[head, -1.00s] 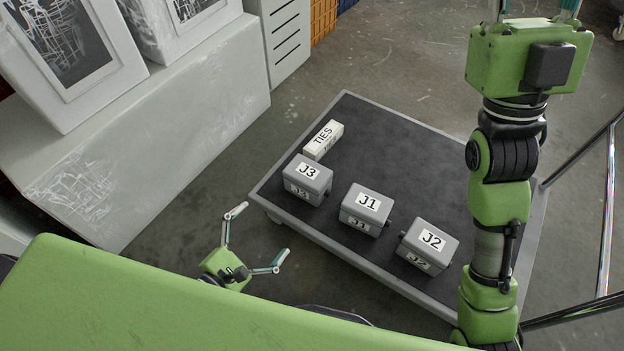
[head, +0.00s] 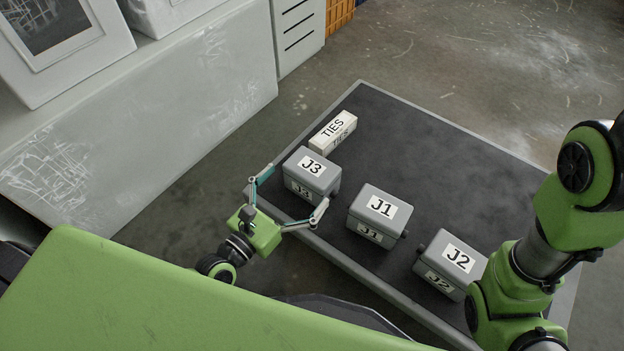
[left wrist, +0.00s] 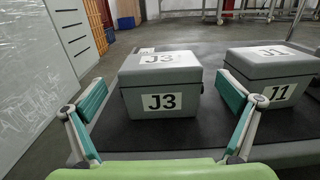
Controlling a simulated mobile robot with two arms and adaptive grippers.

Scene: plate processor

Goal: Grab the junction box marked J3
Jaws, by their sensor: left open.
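The grey junction box J3 (head: 313,174) sits on the dark cart top (head: 440,150), at its near left edge. My left gripper (head: 291,188) is open, its fingers on either side of the near face of J3 and apart from it. In the left wrist view J3 (left wrist: 161,85) stands straight ahead between the two open fingers (left wrist: 166,115). Box J1 (head: 379,214) is to the right of J3; in the left wrist view it (left wrist: 270,75) shows partly behind the right finger. My right gripper is out of the picture.
Box J2 (head: 452,264) stands right of J1. A white TIES box (head: 333,133) is just behind J3. A wrapped white block (head: 150,130) stands on the floor to the left. The back of the cart top is clear. My right arm reaches over its right side.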

